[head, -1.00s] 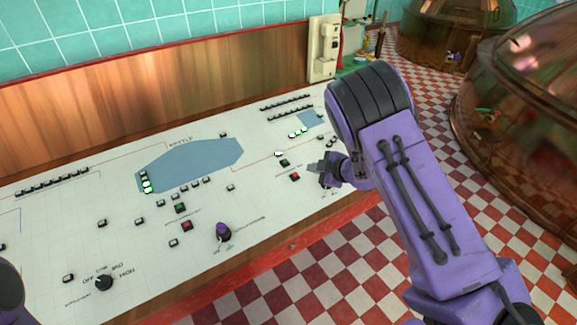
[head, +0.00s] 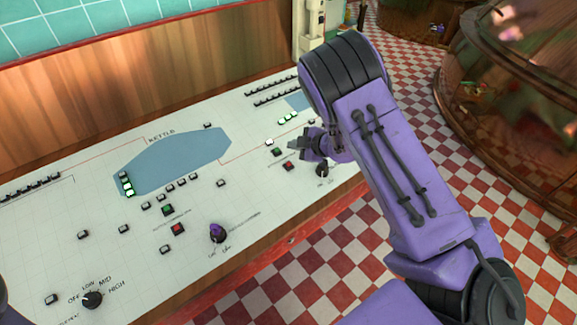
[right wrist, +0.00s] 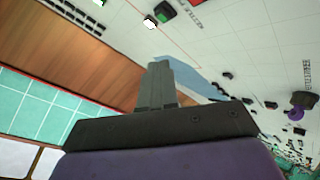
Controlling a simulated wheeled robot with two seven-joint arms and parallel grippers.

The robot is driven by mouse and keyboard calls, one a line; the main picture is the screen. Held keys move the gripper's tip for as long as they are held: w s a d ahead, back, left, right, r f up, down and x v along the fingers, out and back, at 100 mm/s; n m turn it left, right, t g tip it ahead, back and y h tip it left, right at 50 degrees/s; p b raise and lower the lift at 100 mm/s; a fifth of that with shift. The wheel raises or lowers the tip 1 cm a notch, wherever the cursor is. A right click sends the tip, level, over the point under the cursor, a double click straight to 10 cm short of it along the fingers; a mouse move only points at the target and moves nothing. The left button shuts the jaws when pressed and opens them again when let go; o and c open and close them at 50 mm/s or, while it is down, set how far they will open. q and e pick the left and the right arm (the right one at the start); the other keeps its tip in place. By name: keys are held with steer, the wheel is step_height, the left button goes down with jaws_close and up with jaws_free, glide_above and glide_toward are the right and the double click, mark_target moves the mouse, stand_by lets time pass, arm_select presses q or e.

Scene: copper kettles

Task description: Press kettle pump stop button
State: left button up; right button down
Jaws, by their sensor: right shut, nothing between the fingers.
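Two red buttons show on the white control panel (head: 45,245) in the head view, each beside a green one. One red button (head: 177,229) is below the blue kettle drawing (head: 180,160). The other red button (head: 288,165) is further right, with a green button (head: 276,151) beside it. Their labels are too small to read, so I cannot tell which stops the kettle pump. My right gripper (head: 291,144) is shut and empty, just above the right-hand pair in the picture. In the right wrist view its fingers (right wrist: 160,82) are together, pointing over the panel. My left gripper is out of view.
A purple-topped knob (head: 217,232) and a black dial (head: 91,299) stand on the panel's near side. Another dark knob (head: 322,170) is right of the right-hand red button. Small black buttons are scattered around. Large copper kettles (head: 520,80) stand beyond, on a checkered floor.

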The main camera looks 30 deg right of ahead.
steer(key=b, duration=0.5)
glide_above(289, 165)
steer(key=s, duration=0.2)
steer(key=f, duration=0.6)
steer(key=shift+w+d+f, duration=0.15)
steer(key=shift+d+f, duration=0.05)
steer(key=shift+f, duration=0.05)
steer(key=shift+w+f, duration=0.15)
steer(key=shift+f, duration=0.3)
steer(key=shift+b, duration=0.3)
steer(key=shift+f, duration=0.35)
steer(key=shift+w+f+b, duration=0.1)
steer(key=shift+f+b, duration=0.25)
stand_by(0.6)
steer(key=shift+s+r+p, duration=0.2)
steer(key=shift+r+p, duration=0.55)
steer(key=shift+r, duration=0.05)
